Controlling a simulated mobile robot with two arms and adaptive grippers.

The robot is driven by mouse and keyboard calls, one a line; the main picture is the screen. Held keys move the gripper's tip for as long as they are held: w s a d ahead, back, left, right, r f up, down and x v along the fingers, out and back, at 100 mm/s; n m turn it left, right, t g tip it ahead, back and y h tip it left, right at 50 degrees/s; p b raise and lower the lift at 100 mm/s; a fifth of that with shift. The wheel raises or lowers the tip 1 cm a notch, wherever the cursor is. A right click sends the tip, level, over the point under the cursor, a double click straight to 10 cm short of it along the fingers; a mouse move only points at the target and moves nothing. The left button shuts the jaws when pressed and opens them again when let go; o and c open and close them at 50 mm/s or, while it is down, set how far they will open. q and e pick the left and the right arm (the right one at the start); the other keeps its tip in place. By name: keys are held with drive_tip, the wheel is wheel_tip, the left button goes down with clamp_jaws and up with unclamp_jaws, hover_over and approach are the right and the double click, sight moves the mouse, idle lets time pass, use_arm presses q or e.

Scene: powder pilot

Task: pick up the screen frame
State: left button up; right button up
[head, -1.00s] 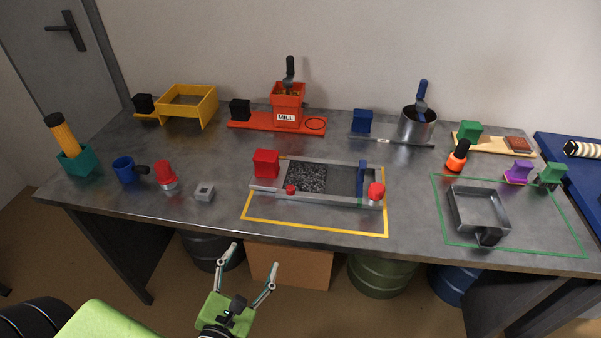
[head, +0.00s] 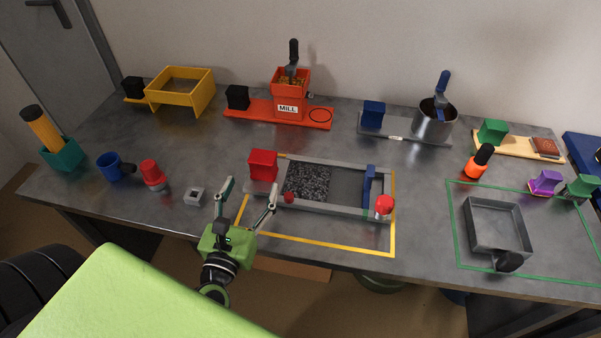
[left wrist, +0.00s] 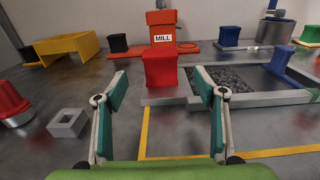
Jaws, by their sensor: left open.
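A grey rectangular frame (head: 335,207), seemingly the screen frame, lies flat on the table with a dark speckled panel (head: 308,181) in its left part. A red block (head: 263,165) stands at its left end, a blue upright piece (head: 369,186) and a red knob (head: 384,205) at its right. My left gripper (head: 252,184) is open and empty at the table's front, just short of the frame's left end. In the left wrist view the red block (left wrist: 160,68) appears between the fingers, beyond them; the frame's front rail (left wrist: 270,98) runs off right. My right gripper is not in view.
Yellow lines (head: 330,245) border the frame's place. To the left stand a grey square piece (head: 194,197), a red-capped item (head: 153,175) and a blue mug (head: 110,166). Behind is the orange mill (head: 290,108); at right a grey tray (head: 497,247).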

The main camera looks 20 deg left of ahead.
sight(260, 169)
use_arm(q)
drive_tip(key=x, duration=0.4)
drive_tip(key=shift+p, duration=0.4)
drive_tip(key=shift+w, duration=0.35)
drive_tip(key=shift+w+a, duration=0.1)
drive_tip(key=shift+w, duration=0.25)
drive_tip(key=x, duration=0.1)
drive_tip(key=p+x, duration=0.1)
drive_tip(key=x, duration=0.2)
drive_tip(key=shift+w+f, duration=0.2)
drive_tip(key=shift+f, duration=0.2)
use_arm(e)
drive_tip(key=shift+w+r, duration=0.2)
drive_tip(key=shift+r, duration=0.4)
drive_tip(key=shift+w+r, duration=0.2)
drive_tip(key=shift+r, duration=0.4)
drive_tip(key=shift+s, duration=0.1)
use_arm(q)
drive_tip(key=shift+r, duration=0.1)
drive_tip(key=c, duration=1.4)
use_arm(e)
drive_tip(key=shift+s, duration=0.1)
